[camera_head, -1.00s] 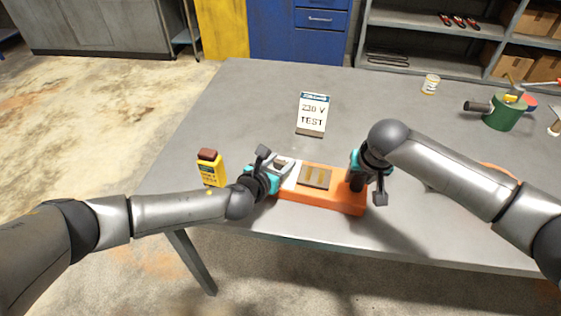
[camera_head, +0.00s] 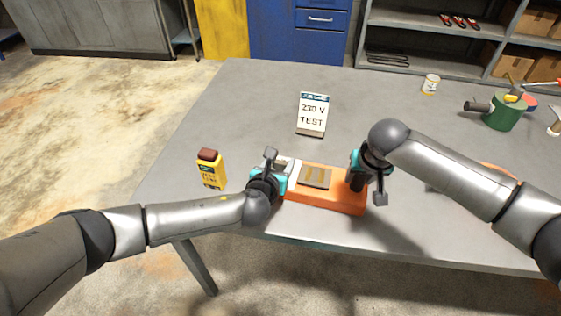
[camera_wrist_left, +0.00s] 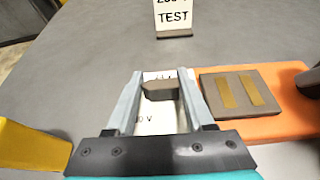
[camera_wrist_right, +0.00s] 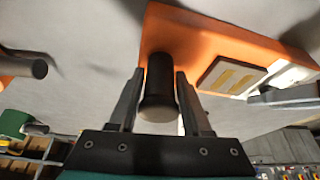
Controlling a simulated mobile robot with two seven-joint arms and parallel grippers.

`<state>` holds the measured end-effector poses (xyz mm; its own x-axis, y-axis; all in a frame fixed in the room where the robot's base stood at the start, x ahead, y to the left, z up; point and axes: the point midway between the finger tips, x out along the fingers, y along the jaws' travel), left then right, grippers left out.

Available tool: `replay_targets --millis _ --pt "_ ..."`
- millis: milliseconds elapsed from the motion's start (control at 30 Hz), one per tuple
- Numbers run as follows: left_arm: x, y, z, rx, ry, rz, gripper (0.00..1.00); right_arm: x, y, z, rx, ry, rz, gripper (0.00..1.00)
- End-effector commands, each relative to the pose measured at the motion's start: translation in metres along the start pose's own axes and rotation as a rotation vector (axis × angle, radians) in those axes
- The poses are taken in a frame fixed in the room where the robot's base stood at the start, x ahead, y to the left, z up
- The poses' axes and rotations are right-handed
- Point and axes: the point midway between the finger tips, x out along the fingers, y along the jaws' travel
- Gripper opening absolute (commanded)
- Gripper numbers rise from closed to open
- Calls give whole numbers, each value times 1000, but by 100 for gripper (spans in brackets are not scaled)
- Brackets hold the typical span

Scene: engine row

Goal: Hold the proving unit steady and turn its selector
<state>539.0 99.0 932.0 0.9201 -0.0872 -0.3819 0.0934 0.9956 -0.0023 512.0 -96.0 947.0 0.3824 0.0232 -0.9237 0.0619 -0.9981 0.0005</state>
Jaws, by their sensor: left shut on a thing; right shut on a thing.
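The proving unit (camera_head: 330,201) is an orange block lying on the table near its front edge. It has a grey pad with two brass strips (camera_head: 314,177) in its middle and a white panel at its left end. The selector (camera_wrist_left: 160,90), a dark grey knob on that panel, shows in the left wrist view. My left gripper (camera_wrist_left: 160,95) is shut on the selector. A black round post (camera_wrist_right: 158,90) stands at the unit's right end. My right gripper (camera_wrist_right: 158,105) is shut on this post. In the head view, both grippers partly hide the unit's ends.
A sign reading "230 V TEST" (camera_head: 313,114) stands behind the unit. A yellow tester with a brown top (camera_head: 211,169) stands to the left. A green container (camera_head: 502,113) and a small jar (camera_head: 430,85) are at the back right.

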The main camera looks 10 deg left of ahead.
Motion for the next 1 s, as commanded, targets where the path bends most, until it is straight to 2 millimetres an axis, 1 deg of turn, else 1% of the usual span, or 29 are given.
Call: replay_targets --millis 67,500,733,1000 --pt "0 -3 -1 -28 2 55 0 0 0 0 0 1 -1 0" --pt "-1 -2 -1 -154 3 364 0 0 -1 0 -1 1 -2 0" --pt "-1 -1 -1 -192 2 461 0 -1 -1 0 -1 1 -2 0" --pt "-2 0 -1 -208 1 502 0 0 -1 0 -1 1 -2 0"
